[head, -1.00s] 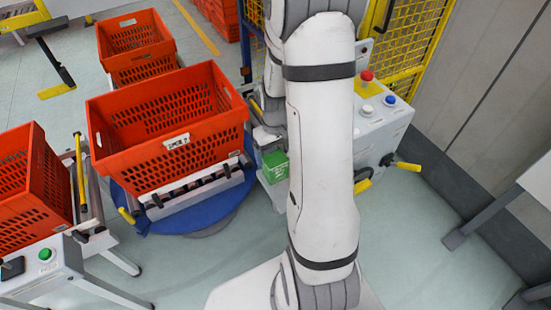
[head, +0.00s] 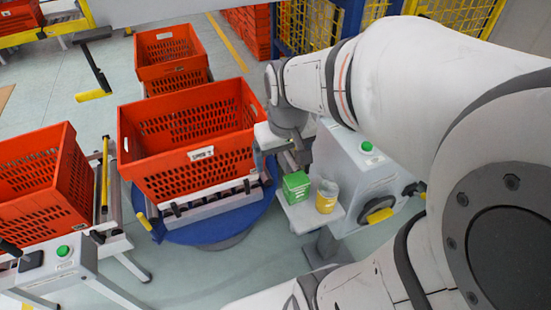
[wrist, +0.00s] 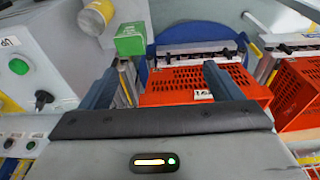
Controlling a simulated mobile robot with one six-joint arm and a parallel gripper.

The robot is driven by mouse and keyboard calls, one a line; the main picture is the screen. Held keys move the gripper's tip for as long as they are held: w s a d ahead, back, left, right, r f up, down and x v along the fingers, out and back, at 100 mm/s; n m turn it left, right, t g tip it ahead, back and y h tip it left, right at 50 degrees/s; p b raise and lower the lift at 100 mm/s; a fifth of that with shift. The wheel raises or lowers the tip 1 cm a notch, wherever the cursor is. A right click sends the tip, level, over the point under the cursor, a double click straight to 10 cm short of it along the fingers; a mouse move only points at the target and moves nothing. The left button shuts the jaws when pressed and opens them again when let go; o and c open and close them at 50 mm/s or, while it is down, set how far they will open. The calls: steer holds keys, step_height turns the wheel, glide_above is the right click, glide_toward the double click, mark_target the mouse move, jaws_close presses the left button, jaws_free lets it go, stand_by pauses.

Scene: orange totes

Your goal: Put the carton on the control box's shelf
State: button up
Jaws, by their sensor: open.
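The green carton (head: 296,187) stands upright on the control box's shelf (head: 299,216), at its left side. A yellow-and-white tub (head: 326,197) stands to its right. My gripper (head: 291,163) is just behind and above the carton in the head view; its fingers are hard to make out there. In the wrist view my gripper (wrist: 160,82) is open, with nothing between its fingers. The carton (wrist: 130,39) lies beyond the left fingertip, apart from it as far as I can tell. The grey control box (head: 365,175) has a green button on top.
A large orange tote (head: 190,140) sits on a roller stand over a blue round base (head: 235,222), left of the shelf. More orange totes stand at the left (head: 40,175) and back (head: 170,55). A yellow mesh fence (head: 310,25) is behind.

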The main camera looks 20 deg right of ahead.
steer(key=s+a+r+t, duration=0.1)
steer(key=s+a+r, duration=0.1)
steer(key=s, duration=0.4)
steer(key=shift+a+r, duration=0.35)
steer(key=shift+a, duration=0.2)
